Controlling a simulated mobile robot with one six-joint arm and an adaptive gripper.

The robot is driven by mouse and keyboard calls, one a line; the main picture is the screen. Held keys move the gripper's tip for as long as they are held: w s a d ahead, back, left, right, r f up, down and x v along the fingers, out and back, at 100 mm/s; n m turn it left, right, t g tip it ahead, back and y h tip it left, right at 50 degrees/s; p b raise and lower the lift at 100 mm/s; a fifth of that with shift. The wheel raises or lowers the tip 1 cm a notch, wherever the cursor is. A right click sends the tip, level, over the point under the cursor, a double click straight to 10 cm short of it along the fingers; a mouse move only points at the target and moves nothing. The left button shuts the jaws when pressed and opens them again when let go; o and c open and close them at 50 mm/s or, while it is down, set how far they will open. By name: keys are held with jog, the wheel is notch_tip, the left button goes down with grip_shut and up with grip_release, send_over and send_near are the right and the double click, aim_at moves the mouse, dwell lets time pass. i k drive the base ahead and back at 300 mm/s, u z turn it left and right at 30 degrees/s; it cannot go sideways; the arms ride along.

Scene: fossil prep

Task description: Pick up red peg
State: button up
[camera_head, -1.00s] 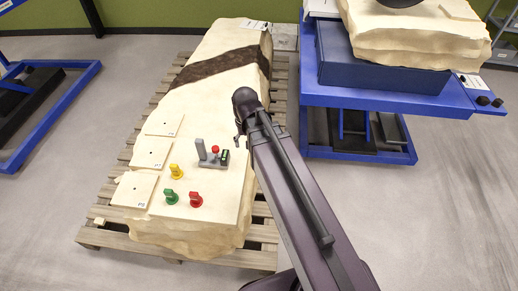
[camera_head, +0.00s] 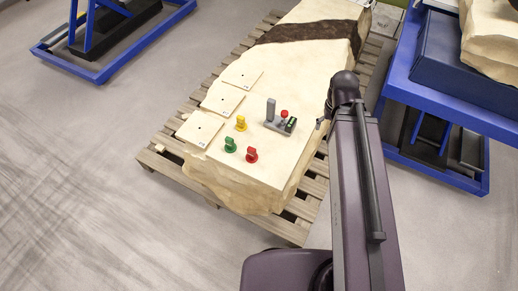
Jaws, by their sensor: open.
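The red peg (camera_head: 252,155) stands on the front part of the pale stone block, near its front right edge. A green peg (camera_head: 230,145) stands just left of it and a yellow peg (camera_head: 241,123) stands behind. My gripper (camera_head: 321,122) shows only as a small tip beside the end of my arm, to the right of the block's edge. It is open, up and to the right of the red peg and well apart from it. Most of the gripper is hidden behind my arm.
A grey fixture (camera_head: 279,119) with an upright post and a red knob stands behind the red peg. Flat square plates (camera_head: 200,129) lie along the block's left side. The block rests on a wooden pallet (camera_head: 287,229). A blue lift table (camera_head: 455,107) stands at right.

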aim_at(251, 156)
jog(key=u, duration=0.5)
jog(key=k, duration=0.7)
jog(key=u, duration=0.25)
